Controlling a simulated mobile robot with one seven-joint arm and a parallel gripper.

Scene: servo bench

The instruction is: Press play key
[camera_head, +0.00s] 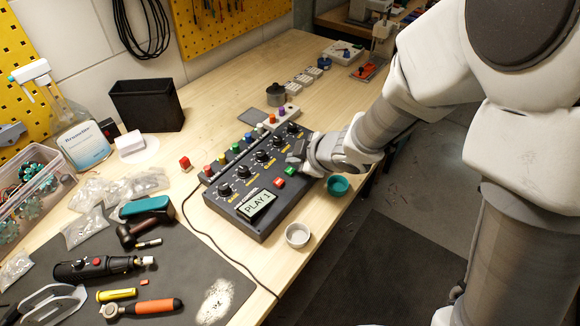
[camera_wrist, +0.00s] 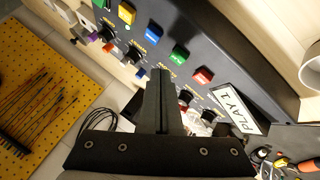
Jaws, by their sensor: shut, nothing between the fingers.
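The dark control console (camera_head: 240,218) lies on the wooden bench, with a tilted display (camera_head: 257,203) reading "PLAY 1". Along its near side, a red key (camera_head: 279,183) and a green key (camera_head: 290,171) show. My gripper (camera_head: 298,153) is shut and empty over the right part of the console, beyond the green key. In the wrist view, my closed fingers (camera_wrist: 161,75) point at the console beside the red key (camera_wrist: 203,76), green key (camera_wrist: 179,54), blue key (camera_wrist: 153,31) and yellow key (camera_wrist: 126,12). The key lettering is too small to read. I cannot tell whether the fingertips touch the console.
A row of black knobs (camera_head: 244,171) stands behind the keys. A teal cup (camera_head: 339,186) and a pale cup (camera_head: 297,235) stand along the near bench edge. Tools lie on a dark mat (camera_head: 190,275) at lower left. A black bin (camera_head: 147,105) stands by the wall.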

